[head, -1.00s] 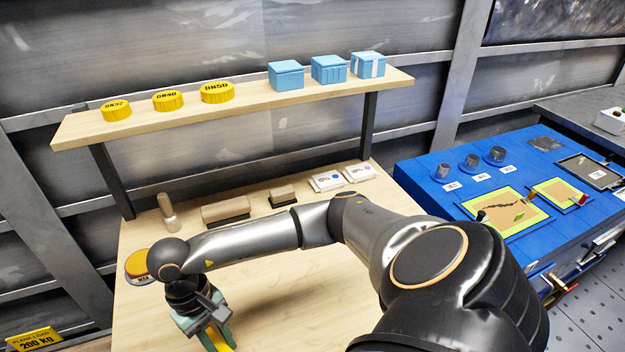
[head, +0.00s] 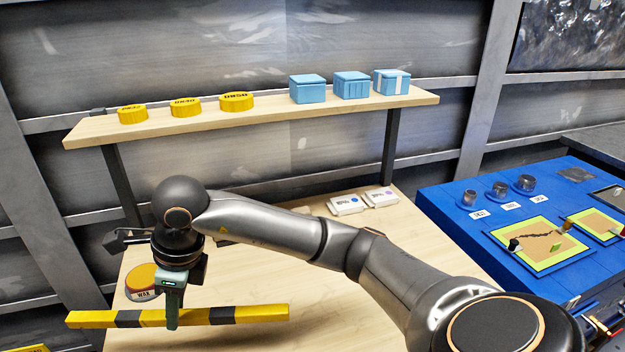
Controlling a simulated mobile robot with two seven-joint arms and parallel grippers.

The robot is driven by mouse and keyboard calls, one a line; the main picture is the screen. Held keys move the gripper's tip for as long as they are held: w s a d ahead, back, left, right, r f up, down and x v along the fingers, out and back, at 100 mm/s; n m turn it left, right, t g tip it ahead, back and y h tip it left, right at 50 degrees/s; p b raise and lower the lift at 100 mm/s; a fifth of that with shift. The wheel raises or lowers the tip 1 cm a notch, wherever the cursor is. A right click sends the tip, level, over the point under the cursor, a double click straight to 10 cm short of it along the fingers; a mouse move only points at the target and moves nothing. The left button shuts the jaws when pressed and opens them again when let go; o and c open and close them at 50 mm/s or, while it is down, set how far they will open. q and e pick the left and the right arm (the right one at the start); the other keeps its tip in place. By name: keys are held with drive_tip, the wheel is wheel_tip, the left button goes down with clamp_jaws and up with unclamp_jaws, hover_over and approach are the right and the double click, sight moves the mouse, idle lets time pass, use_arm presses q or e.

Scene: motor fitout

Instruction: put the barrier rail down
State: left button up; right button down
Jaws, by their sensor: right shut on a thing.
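The barrier rail (head: 240,314) is a long yellow bar with black bands. It lies nearly level across the lower left of the head view, over or at the front part of the wooden bench (head: 330,270). My right gripper (head: 171,318) points down and is shut on the rail near its middle. Whether the rail touches anything beneath it cannot be told. My left gripper is not in view.
A wax tin (head: 142,283) stands on the bench just behind the rail. Two white boxes (head: 347,204) lie at the back. A shelf (head: 270,119) above holds yellow caps (head: 236,101) and blue boxes (head: 351,85). A blue workbench (head: 470,230) stands at right.

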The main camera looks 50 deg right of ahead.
drive_tip(key=m, duration=0.1)
drive_tip(key=r+m, duration=0.1)
drive_tip(key=m, duration=0.1)
drive_tip(key=w+m+h+b, duration=0.1)
drive_tip(key=shift+w+a+r+m+t, duration=0.1)
drive_tip(key=shift+a+r+m+t, duration=0.1)
drive_tip(key=shift+r+m+t, duration=0.15)
drive_tip(key=shift+w+r+m, duration=0.1)
drive_tip(key=shift+r+m, duration=0.2)
drive_tip(key=shift+m, duration=0.45)
drive_tip(key=d+f, duration=0.4)
drive_tip(key=d, duration=0.5)
drive_tip(key=b, duration=0.1)
hover_over(237, 301)
drive_tip(key=s+a, duration=0.1)
drive_tip(key=shift+h, duration=0.3)
wheel_tip(237, 301, down, 4)
drive_tip(key=shift+s+a+f, duration=0.1)
drive_tip(key=shift+s+a, duration=0.05)
drive_tip(key=shift+d+f, duration=0.4)
drive_tip(key=shift+d, duration=0.05)
drive_tip(key=f, duration=0.3)
drive_tip(key=shift+d+f, duration=0.15)
drive_tip(key=shift+d, duration=0.2)
drive_tip(key=shift+f, duration=0.3)
drive_tip(key=shift+f, duration=0.1)
